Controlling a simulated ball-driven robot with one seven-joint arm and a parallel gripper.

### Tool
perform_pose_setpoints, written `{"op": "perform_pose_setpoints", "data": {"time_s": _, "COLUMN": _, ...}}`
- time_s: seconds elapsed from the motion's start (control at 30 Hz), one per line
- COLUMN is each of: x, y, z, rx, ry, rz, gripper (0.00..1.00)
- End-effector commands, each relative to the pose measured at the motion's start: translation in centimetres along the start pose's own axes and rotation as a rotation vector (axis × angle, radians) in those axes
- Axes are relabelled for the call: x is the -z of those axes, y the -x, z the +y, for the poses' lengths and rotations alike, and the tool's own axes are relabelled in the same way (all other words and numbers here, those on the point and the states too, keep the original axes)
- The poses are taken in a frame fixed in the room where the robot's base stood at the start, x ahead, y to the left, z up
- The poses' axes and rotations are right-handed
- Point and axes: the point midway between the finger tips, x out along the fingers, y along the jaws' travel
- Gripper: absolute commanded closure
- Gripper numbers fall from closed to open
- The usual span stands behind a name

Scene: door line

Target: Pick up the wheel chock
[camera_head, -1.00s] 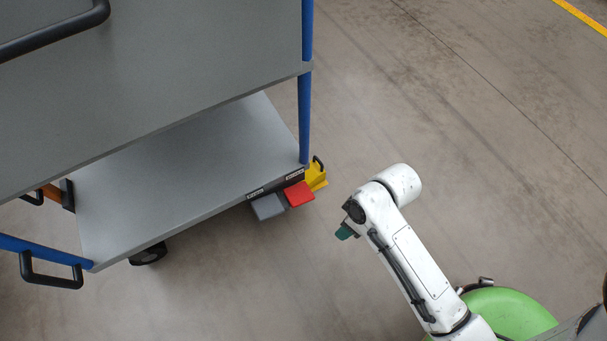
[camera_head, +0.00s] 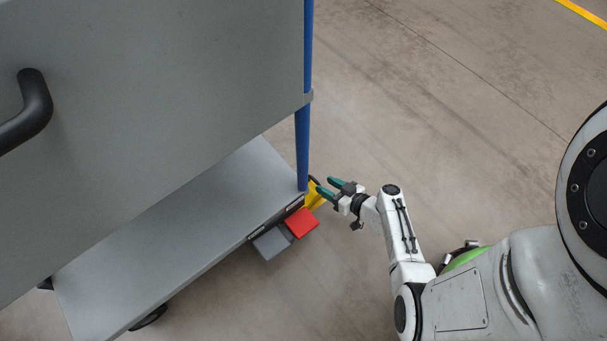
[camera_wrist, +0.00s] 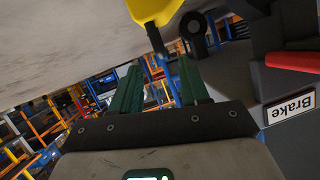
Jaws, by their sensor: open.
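The wheel chock (camera_head: 315,196) is yellow with a black handle. It is on the floor by the cart's corner, beside the blue post and the red pedal. My gripper (camera_head: 324,186) is open beside it, its two teal fingers pointing at it and partly covering it. In the wrist view the yellow chock (camera_wrist: 155,9) is at the top edge, mostly cut off. Its black handle (camera_wrist: 156,42) shows in the gap ahead of my green fingertips (camera_wrist: 160,66). I cannot tell whether the handle is between the fingers.
A grey cart (camera_head: 190,225) with a blue post (camera_head: 303,140) fills the left. A red pedal (camera_head: 302,222) and a grey pedal (camera_head: 270,243) stick out under its edge. The "Brake" label (camera_wrist: 291,107) is close on the right in the wrist view. Floor right of the post is clear.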

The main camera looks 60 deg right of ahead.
Motion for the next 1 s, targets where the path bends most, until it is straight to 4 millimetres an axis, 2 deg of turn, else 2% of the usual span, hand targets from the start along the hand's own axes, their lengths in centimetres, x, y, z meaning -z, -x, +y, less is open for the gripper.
{"op": "perform_pose_setpoints", "data": {"time_s": 0.1, "x": -0.2, "y": -1.9, "z": 0.0, "rx": 0.003, "ry": 0.001, "rz": 0.000, "gripper": 0.55}}
{"op": "perform_pose_setpoints", "data": {"time_s": 0.37, "x": -0.1, "y": -3.9, "z": 0.0, "rx": 0.004, "ry": 0.002, "rz": -0.001, "gripper": 0.55}}
{"op": "perform_pose_setpoints", "data": {"time_s": 0.63, "x": -0.2, "y": -7.6, "z": -0.1, "rx": 0.004, "ry": 0.001, "rz": -0.001, "gripper": 0.55}}
{"op": "perform_pose_setpoints", "data": {"time_s": 0.77, "x": -0.1, "y": -8.3, "z": -0.1, "rx": 0.004, "ry": 0.000, "rz": -0.002, "gripper": 0.55}}
{"op": "perform_pose_setpoints", "data": {"time_s": 1.0, "x": 0.0, "y": -8.3, "z": -0.2, "rx": 0.004, "ry": 0.000, "rz": -0.002, "gripper": 0.57}}
